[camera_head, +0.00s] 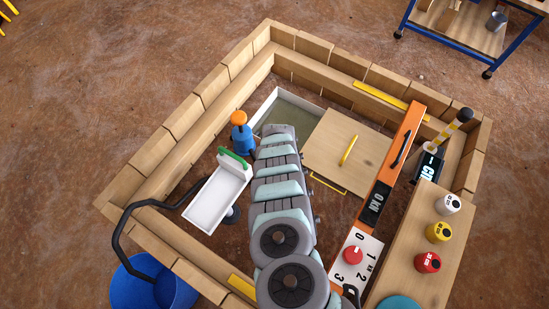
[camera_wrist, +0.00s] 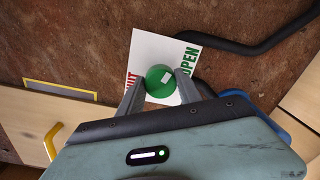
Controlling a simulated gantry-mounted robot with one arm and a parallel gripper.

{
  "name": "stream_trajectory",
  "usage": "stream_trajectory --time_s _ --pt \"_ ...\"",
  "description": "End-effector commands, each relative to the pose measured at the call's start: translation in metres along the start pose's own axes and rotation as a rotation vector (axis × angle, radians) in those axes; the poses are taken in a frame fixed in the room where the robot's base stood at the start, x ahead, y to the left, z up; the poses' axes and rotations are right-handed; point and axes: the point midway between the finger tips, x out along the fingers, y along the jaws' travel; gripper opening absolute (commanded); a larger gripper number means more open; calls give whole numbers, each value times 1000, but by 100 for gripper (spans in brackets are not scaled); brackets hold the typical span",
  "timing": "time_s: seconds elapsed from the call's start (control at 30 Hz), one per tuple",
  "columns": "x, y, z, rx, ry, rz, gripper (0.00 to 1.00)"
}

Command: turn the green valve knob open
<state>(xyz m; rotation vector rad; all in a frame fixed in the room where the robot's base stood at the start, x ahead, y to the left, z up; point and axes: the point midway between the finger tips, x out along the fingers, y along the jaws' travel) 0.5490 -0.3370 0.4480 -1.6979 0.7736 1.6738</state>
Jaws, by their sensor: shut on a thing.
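The green valve knob (camera_wrist: 158,84) shows in the wrist view as a round disc with a small white mark. It sits in front of a white plate (camera_wrist: 158,45) lettered OPEN in green at the right, with partly hidden red letters at the left. My gripper (camera_wrist: 160,90) has one finger on each side of the knob and is shut on it. The white mark lies right of the knob's middle. In the head view my arm covers much of the middle of the frame, and I cannot make out the gripper or the knob there.
A black hose (camera_head: 124,219) runs to a blue bucket (camera_head: 155,287). A white tray (camera_head: 214,204) and an orange-topped blue post (camera_head: 243,140) stand left of my arm. A wooden panel with yellow handles (camera_head: 368,155) and an orange beam (camera_head: 403,145) are right.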

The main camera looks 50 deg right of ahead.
Motion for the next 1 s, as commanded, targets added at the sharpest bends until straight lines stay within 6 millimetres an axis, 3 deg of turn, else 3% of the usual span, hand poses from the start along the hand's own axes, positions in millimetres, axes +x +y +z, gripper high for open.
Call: stream_trajectory --time_s 0.3,0.83,0.87,1.0 --pt "0 -1 0 119 3 -1 1" --pt "0 0 0 142 5 -1 1" --pt "0 0 0 142 5 -1 43" --pt "0 0 0 141 4 -1 54"
